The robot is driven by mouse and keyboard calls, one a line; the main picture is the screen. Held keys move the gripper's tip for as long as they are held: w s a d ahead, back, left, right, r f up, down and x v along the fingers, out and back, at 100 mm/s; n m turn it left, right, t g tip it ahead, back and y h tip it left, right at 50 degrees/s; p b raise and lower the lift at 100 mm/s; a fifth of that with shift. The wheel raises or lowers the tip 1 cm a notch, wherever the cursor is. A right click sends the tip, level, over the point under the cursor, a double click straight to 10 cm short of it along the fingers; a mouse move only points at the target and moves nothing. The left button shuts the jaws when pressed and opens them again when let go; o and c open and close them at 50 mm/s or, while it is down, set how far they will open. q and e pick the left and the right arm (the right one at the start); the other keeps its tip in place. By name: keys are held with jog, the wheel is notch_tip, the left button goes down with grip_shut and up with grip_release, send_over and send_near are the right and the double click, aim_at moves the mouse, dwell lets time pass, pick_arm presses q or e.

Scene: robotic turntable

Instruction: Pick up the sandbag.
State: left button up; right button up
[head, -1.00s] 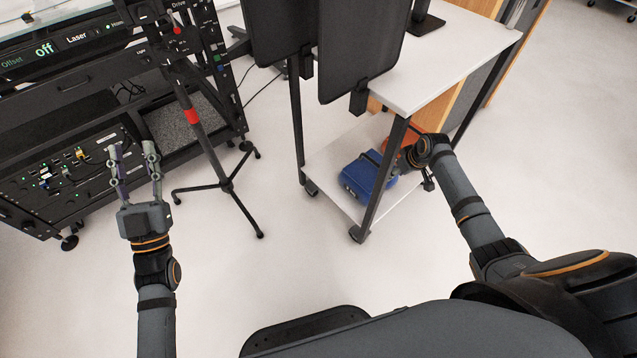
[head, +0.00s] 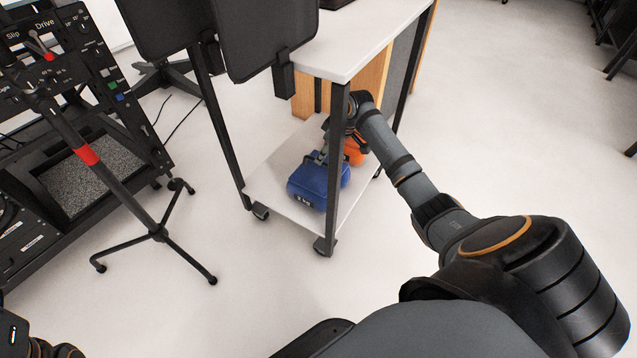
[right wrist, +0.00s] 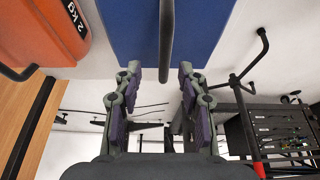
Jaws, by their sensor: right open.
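The blue sandbag (head: 318,186) sits on the lower shelf of the white table. In the right wrist view the blue sandbag (right wrist: 205,30) fills the top middle, with its dark handle (right wrist: 166,45) running down toward the space between my fingers. My right gripper (right wrist: 157,80) is open, one finger on each side of the handle's line; I cannot tell whether they touch it.
The table leg (head: 335,160) and white tabletop (head: 370,45) stand close around my right arm. Black panels (head: 265,35) hang at the table's edge. A tripod (head: 158,232) and equipment rack (head: 90,150) stand left.

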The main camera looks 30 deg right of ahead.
aim_at(319, 175)
jog(key=shift+a+f+b, duration=0.15)
jog(key=shift+f+b, duration=0.2)
jog(key=shift+b, duration=0.05)
jog(key=b+x, duration=0.3)
jog(key=x, duration=0.1)
jog(key=shift+s+a+f, duration=0.15)
jog(key=shift+a+f, duration=0.05)
jog(key=shift+f, duration=0.1)
jog(key=shift+r, duration=0.2)
grip_shut()
jog(key=shift+w+r, duration=0.15)
jog(key=shift+w, duration=0.05)
